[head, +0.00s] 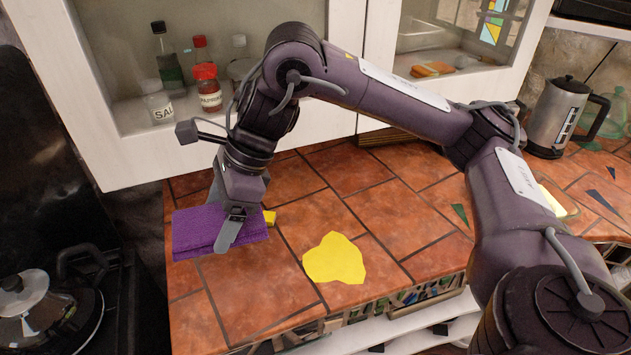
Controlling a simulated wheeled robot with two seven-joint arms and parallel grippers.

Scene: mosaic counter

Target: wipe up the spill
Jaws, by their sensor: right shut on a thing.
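A flat yellow spill (335,259) lies on the orange tiled counter (378,212) near its front edge. A folded purple cloth (195,233) is at the left end of the counter, left of the spill. My right gripper (232,226) points down and is shut on the purple cloth. I cannot tell whether the cloth touches the counter. My left gripper is not in view.
A stove with a metal pot (22,298) is at the left, past the counter's end. A kettle (562,115) stands at the back right. A cabinet with bottles (167,58) and jars (207,88) hangs behind. Tiles around the spill look clear.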

